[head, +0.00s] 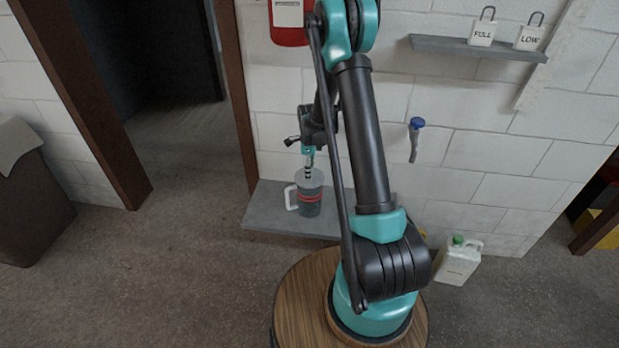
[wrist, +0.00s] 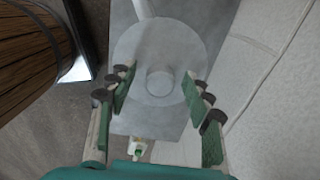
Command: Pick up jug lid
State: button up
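The jug (head: 309,207) is a grey see-through pitcher with red bands and a white handle on its left side. It stands upright on a low grey ledge. The jug lid (head: 313,177) sits on top of it; in the wrist view the lid (wrist: 140,50) is a pale translucent disc with a round knob (wrist: 159,82) in its middle. My gripper (head: 308,166) is just above the lid, pointing down. In the wrist view my gripper (wrist: 159,84) is open, with its green-padded fingers on either side of the knob and a gap on each side.
The grey ledge (head: 265,212) runs along the white block wall. A white container with a green cap (head: 458,262) stands on the floor to the right. A shelf (head: 470,46) with FULL and LOW tags is higher up. A blue-topped item (head: 416,125) hangs on the wall.

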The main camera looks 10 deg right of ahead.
grip_shut()
jog(key=shift+r, duration=0.15)
